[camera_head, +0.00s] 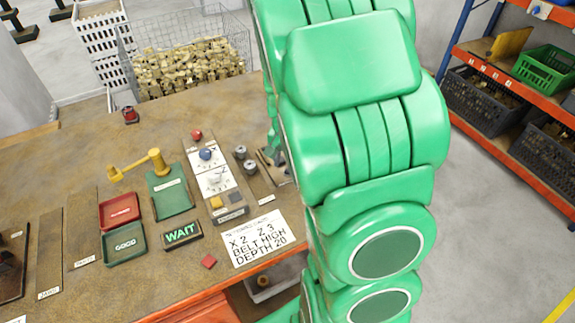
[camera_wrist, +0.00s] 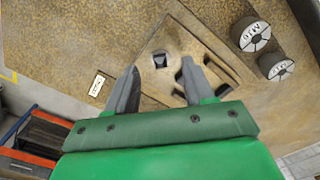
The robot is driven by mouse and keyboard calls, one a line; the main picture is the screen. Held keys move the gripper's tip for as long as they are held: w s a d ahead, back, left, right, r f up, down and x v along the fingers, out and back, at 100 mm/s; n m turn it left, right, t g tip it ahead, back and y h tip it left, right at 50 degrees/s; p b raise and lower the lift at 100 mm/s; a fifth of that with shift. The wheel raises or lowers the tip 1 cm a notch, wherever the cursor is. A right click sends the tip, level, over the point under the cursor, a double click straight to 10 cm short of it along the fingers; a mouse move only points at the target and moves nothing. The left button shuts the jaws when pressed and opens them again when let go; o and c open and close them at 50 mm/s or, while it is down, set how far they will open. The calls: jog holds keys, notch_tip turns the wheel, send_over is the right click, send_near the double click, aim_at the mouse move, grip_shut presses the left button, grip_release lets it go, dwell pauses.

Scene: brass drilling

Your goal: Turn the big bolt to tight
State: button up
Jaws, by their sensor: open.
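My gripper (camera_wrist: 160,68) is open in the wrist view, its two grey fingers apart over a brown metal plate (camera_wrist: 205,45) on the bench. A dark, square-looking piece with a pale face (camera_wrist: 167,66) sits in the plate, in the gap between the fingertips. It may be the big bolt, but I cannot tell for sure. Nothing is seen gripped. The right finger covers part of another dark opening in the plate. In the head view, my green arm hides the gripper and most of the plate (camera_head: 268,160).
Two round grey knobs, one (camera_wrist: 250,34) larger in the wrist view, stand right of the plate. In the head view, a control panel (camera_head: 212,180), a WAIT sign (camera_head: 182,235), a red tray (camera_head: 119,211), a green tray (camera_head: 125,243) and a yellow lever (camera_head: 140,165) stand left of my arm.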

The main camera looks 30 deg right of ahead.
aim_at(287, 171)
jog(key=shift+f, duration=1.25)
